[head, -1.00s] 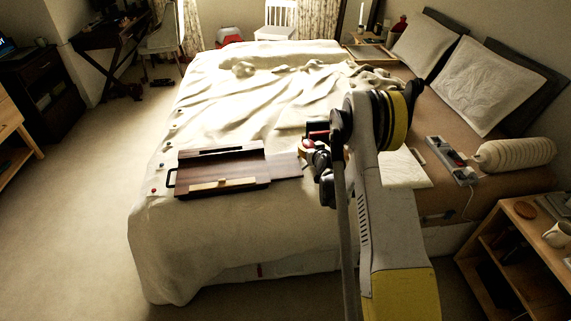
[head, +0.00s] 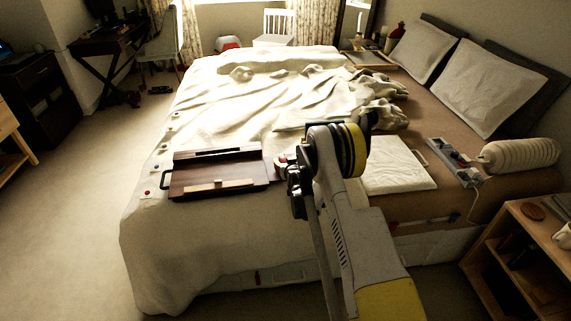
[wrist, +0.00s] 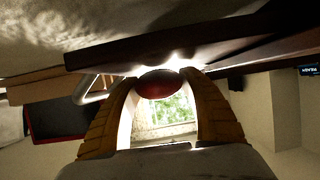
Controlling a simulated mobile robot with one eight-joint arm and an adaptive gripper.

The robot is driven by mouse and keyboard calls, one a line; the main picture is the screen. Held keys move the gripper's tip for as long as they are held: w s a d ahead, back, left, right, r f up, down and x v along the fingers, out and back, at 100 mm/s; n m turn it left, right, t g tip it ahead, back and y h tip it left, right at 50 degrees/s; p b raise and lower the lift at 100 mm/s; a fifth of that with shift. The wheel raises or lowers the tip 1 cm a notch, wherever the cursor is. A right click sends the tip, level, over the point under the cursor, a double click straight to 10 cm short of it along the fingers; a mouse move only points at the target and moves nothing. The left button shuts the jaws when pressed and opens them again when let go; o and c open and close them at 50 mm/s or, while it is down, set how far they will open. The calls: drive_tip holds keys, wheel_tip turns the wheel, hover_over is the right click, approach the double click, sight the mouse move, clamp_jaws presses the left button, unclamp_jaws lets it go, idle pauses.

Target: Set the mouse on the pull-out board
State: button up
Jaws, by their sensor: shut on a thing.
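A dark wooden lap desk (head: 240,170) lies on the bed, with a pale wooden strip along its near edge. My gripper (head: 283,165) is at its right end and covers most of the pull-out board there. In the wrist view my gripper (wrist: 160,78) is shut on a dark red, rounded thing, which I take for the mouse (wrist: 156,86). The dark wooden edge (wrist: 110,54) runs across that view right by the mouse. Bright glare lies between them, so I cannot tell whether they touch.
The bed (head: 250,235) has a rumpled white cover (head: 250,100). A white folded pad (head: 400,165) lies right of my arm. A power strip (head: 455,162) and a ribbed bolster (head: 517,153) lie farther right. A wooden shelf unit (head: 520,225) stands at the right.

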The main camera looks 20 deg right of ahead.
drive_tip(key=o, duration=1.2)
drive_tip(key=shift+f, duration=0.1)
